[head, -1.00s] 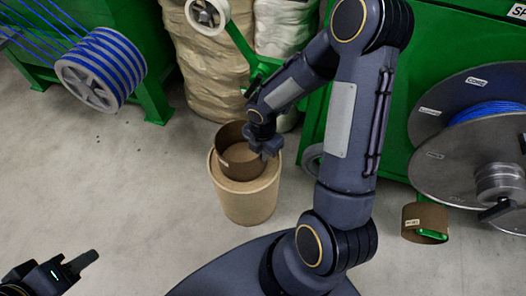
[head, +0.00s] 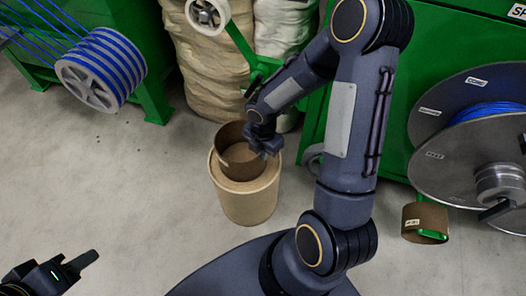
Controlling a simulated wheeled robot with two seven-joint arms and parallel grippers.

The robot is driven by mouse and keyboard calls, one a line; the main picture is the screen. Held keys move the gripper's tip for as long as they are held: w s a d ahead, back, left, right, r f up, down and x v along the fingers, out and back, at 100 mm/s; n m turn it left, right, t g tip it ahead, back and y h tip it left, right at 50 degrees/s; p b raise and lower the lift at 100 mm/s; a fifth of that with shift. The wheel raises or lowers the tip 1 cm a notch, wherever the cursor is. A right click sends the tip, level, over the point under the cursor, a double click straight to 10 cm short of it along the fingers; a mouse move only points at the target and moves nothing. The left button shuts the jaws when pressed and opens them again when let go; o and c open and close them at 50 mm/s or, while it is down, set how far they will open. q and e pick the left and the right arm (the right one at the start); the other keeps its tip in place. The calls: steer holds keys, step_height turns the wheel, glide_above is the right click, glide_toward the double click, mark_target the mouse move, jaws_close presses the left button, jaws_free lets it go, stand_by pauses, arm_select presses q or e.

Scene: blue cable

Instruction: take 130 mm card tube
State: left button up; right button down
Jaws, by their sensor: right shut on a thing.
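A brown card tube (head: 235,150), short and wide, stands upright on the top of a tan round drum (head: 247,206). My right gripper (head: 265,152) reaches down to it from above and is shut on the right side of its wall. The fingertips are partly hidden by the gripper body. A second, smaller brown card tube (head: 410,215) with a pale label sits around a green peg at the right; the label is too small to read. My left gripper (head: 82,268) is at the lower left, away from both tubes, and its finger gap is not clear.
Behind the drum stand wrapped bales (head: 222,80) and a green machine arm with a white roller (head: 207,14). A reel of blue cable (head: 101,70) is at the upper left. A large grey spool (head: 450,165) stands at the right. The floor (head: 110,185) left of the drum is clear.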

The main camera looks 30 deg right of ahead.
steer(key=shift+r+p, duration=1)
steer(key=shift+r, duration=0.05)
stand_by(0.9)
steer(key=shift+r+p, duration=2.6)
steer(key=shift+r, duration=0.15)
